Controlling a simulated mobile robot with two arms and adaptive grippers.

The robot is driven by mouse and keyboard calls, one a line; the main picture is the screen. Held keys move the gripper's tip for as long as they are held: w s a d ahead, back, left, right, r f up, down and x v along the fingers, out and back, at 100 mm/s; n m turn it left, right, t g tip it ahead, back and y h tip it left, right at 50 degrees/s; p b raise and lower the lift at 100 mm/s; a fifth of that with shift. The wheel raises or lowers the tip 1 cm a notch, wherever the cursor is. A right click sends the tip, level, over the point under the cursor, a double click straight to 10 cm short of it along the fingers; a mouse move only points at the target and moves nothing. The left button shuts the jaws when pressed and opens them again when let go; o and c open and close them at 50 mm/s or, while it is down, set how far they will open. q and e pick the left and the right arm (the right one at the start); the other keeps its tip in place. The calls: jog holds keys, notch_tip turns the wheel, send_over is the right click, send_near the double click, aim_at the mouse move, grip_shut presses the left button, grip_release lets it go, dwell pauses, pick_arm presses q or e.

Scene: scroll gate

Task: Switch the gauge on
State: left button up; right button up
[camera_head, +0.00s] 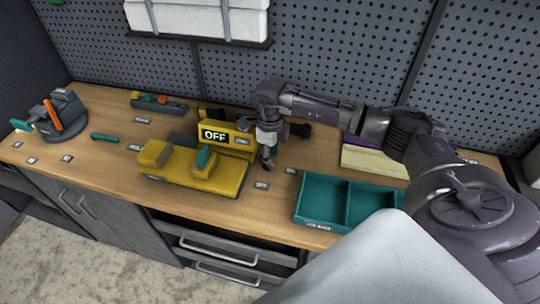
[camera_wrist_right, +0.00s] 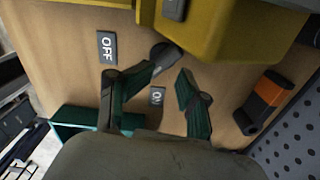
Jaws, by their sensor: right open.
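The yellow gauge (camera_head: 212,168) sits on the wooden bench, and its display (camera_head: 214,136) reads OFF. Its yellow body also shows at the top of the right wrist view (camera_wrist_right: 235,30). My right gripper (camera_head: 268,160) is just right of the gauge, pointing down. In the right wrist view its fingers (camera_wrist_right: 173,68) are apart, and a dark grey rounded part (camera_wrist_right: 164,52) shows at the left fingertip; I cannot tell whether they touch. An OFF label (camera_wrist_right: 107,47) and an ON label (camera_wrist_right: 157,96) lie on the bench by the fingers. My left gripper is not in view.
A teal divided tray (camera_head: 347,202) stands right of the gauge near the front edge. A black and orange object (camera_wrist_right: 265,100) lies near the pegboard. A grey round fixture (camera_head: 63,115) stands at the far left. The front left of the bench is mostly clear.

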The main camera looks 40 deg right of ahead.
notch_tip(320, 180, up, 14)
jog(key=p, duration=0.7)
jog(key=shift+f, duration=0.25)
dwell(0.4)
notch_tip(320, 180, up, 12)
dwell(1.1)
